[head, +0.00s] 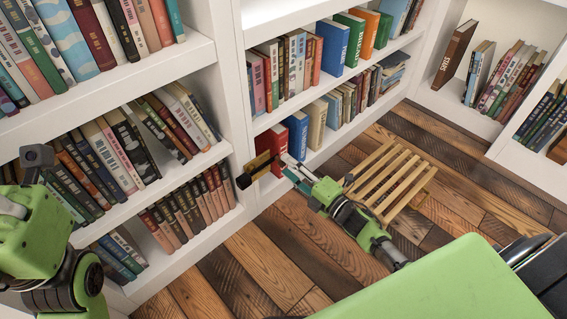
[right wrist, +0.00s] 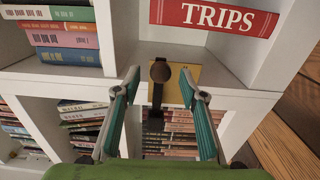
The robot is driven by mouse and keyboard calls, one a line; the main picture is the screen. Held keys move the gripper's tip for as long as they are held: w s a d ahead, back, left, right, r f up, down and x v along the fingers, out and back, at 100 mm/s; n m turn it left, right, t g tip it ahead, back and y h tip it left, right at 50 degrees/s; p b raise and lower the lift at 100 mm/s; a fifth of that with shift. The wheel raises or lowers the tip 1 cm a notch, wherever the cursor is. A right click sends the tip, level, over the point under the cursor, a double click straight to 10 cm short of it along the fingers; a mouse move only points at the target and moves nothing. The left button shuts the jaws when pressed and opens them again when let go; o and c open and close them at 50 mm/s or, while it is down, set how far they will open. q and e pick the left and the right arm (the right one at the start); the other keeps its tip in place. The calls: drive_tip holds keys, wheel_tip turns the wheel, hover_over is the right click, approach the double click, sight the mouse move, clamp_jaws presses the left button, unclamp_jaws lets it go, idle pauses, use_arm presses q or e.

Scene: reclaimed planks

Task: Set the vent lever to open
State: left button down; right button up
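The vent lever is a dark bar with a round brown knob (right wrist: 160,72). It is mounted by a yellow-brass plate (right wrist: 184,88) at the white bookcase's edge. In the right wrist view the bar runs down from the knob. In the head view the dark lever (head: 251,174) and brass plate (head: 263,159) lie just left of my right gripper (head: 288,166). My right gripper's teal fingers (right wrist: 160,78) are open and spread, with the knob appearing between their tips and no finger touching it visibly. How deep the knob sits between them is unclear. My left gripper's fingers are not visible.
White bookcases (head: 225,95) full of books surround the corner. A red book marked TRIPS (right wrist: 218,14) is above the lever in the wrist view. A slatted wooden stool (head: 390,180) stands on the plank floor (head: 270,255), which is otherwise mostly clear.

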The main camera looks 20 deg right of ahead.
drive_tip(key=v, duration=0.8)
drive_tip(key=shift+s, duration=0.3)
drive_tip(key=shift+r, duration=0.1)
